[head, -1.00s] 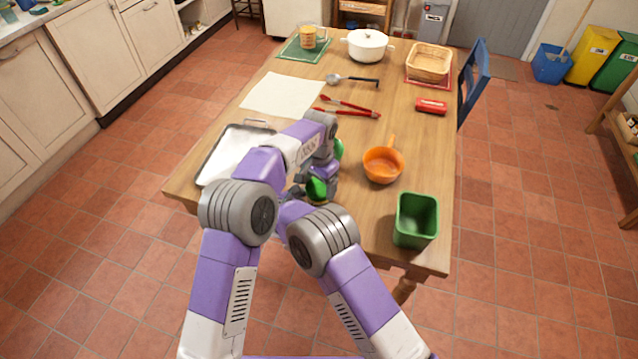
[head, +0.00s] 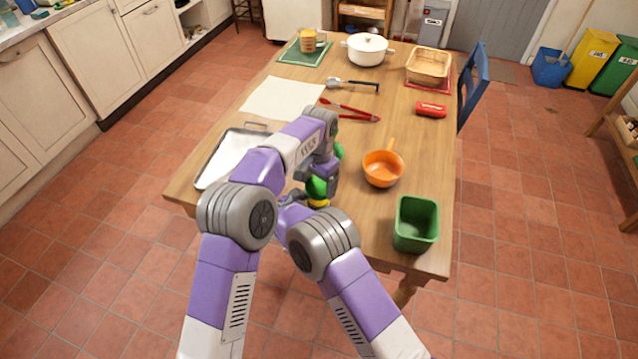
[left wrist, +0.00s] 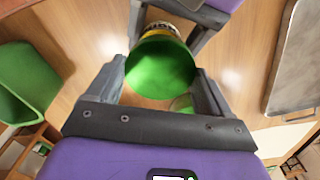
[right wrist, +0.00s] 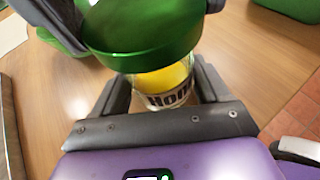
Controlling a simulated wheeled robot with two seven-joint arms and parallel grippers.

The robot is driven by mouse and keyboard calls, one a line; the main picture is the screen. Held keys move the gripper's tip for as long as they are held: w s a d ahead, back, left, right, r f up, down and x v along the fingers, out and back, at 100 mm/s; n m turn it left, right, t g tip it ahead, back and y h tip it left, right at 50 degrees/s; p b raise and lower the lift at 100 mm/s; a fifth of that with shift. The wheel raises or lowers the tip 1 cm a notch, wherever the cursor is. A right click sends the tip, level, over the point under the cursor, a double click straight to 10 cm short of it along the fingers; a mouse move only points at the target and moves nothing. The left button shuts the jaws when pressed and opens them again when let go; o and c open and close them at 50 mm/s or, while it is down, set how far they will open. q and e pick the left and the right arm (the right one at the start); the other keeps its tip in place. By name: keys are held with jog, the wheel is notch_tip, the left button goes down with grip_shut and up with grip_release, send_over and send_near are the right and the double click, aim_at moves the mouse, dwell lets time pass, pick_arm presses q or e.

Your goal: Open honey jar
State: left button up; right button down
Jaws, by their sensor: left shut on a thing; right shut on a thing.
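The honey jar (right wrist: 165,84) has a yellow body with a lettered label and a wide green lid (right wrist: 145,45). In the right wrist view my right gripper (right wrist: 165,92) is shut around the jar's body, below the lid. In the left wrist view my left gripper (left wrist: 159,78) is shut on the green lid (left wrist: 160,65), with a finger on each side. The jar's label (left wrist: 165,30) shows beyond it. In the head view the lid (head: 317,187) shows above a bit of yellow jar (head: 318,203), partly hidden by my arms. I cannot tell whether lid and jar are apart.
A green bin (head: 416,225) stands at the table's front right corner, with an orange pan (head: 382,168) behind it. A tray (head: 225,160) lies at the left. Red tongs (head: 350,110) lie farther back. Another green thing (head: 339,150) is mostly hidden behind my wrist.

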aim_at(319, 186)
pick_arm(q)
jog(key=shift+r, duration=2)
pick_arm(e)
grip_release()
